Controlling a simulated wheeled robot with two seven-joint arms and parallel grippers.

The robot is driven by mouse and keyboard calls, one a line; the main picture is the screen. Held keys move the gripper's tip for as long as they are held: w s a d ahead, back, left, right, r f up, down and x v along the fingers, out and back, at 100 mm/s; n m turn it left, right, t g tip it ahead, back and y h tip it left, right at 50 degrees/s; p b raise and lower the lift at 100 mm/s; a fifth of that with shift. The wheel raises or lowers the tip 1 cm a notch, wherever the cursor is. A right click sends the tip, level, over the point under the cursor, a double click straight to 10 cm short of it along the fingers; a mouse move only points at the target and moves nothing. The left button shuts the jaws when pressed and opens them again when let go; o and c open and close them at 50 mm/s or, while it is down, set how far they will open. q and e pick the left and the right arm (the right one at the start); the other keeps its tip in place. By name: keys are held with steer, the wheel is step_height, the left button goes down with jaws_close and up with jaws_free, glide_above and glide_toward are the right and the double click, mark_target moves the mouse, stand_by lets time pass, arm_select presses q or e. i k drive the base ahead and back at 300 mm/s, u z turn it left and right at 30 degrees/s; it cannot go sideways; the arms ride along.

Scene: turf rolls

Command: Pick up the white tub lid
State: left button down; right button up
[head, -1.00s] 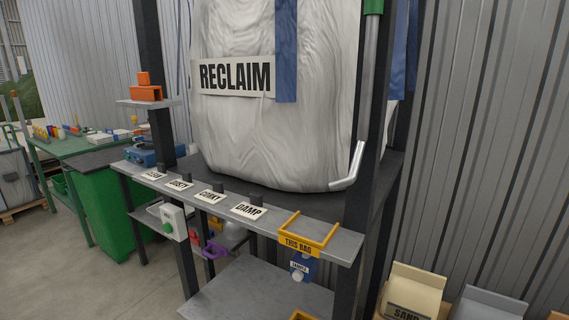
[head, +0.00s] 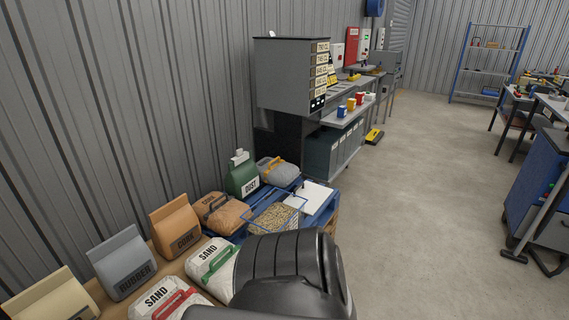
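A flat white piece (head: 312,196) lies on the blue pallet beside a blue-edged tub of tan granules (head: 272,219). It may be the white tub lid, but I cannot tell for sure at this size. A small dark item seems to rest on it. Neither of my grippers shows in the head view. A large black rounded part, which looks like one of my arm links, fills the bottom middle and hides part of the pallet and bags.
Bags of sand (head: 209,262), rubber (head: 122,263) and cork (head: 175,228) line the left wall. A green dust container (head: 242,176) stands behind the tub. A grey cabinet (head: 296,75) and bench are beyond. A blue cart (head: 545,190) is at right; the floor between is clear.

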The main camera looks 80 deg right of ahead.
mark_target(317, 194)
steer(key=z, duration=2.95)
steer(key=k, duration=0.5)
steer(key=z, duration=1.2)
steer(key=i, duration=4.8)
steer(key=u, duration=0.2)
